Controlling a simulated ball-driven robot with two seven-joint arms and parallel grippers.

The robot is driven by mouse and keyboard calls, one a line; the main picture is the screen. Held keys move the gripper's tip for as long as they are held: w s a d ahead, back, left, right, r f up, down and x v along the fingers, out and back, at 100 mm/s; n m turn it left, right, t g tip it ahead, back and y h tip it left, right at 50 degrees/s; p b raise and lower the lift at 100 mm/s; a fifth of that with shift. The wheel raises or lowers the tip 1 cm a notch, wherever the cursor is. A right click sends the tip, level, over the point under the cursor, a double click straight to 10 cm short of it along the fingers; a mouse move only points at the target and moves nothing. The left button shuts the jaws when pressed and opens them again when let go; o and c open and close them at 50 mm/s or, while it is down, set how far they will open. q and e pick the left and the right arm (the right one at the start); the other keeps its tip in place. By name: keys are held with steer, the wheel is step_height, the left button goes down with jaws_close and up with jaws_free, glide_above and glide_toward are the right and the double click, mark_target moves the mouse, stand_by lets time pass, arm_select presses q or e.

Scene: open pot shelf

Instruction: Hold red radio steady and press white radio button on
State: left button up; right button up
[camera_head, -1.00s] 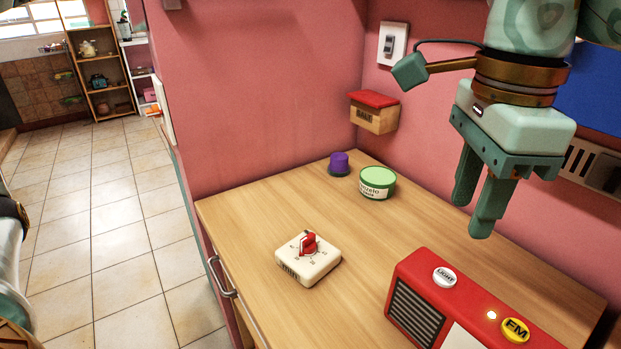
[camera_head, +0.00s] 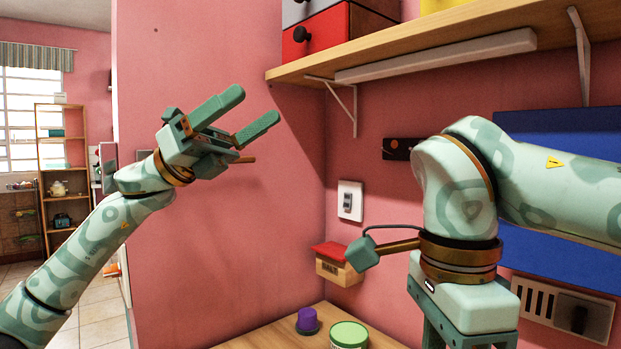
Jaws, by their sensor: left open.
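The red radio and its white button are below the picture's lower edge and cannot be seen now. My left gripper (camera_head: 262,105) is raised in front of the pink wall at upper left of centre. Its two fingers are apart with nothing between them. My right gripper (camera_head: 436,335) points downward at the lower right, over the wooden counter. Its fingertips are cut off by the lower edge, so its jaws cannot be judged.
A shelf (camera_head: 440,58) with drawer boxes hangs above my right arm. A red-lidded salt box (camera_head: 338,270) and a light switch (camera_head: 350,200) are on the wall. A purple-topped item (camera_head: 307,318) and green-lidded tub (camera_head: 349,334) stand on the wooden counter (camera_head: 265,338).

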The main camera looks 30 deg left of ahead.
arm_select(q)
steer(key=w+d+f+m+g+y, duration=0.2)
steer(key=w+d+f+g, duration=0.1)
steer(key=f, duration=0.6)
steer(key=w+d+f+m+g+y, duration=0.2)
steer(key=d+f+m+y, duration=0.15)
steer(key=f, duration=0.45)
steer(key=s+d+f+m+g+y, duration=0.1)
steer(key=d+f+m+g+y, duration=0.15)
steer(key=f, duration=0.75)
steer(key=s+d+f+m+g+y, duration=0.15)
steer(key=f+g, duration=0.25)
steer(key=f, duration=0.7)
steer(key=shift+y, duration=0.45)
steer(key=x, duration=1.5)
steer(key=shift+s, duration=0.1)
steer(key=c, duration=1.5)
steer(key=shift+c, duration=0.3)
arm_select(e)
jaws_close()
steer(key=shift+w, duration=0.1)
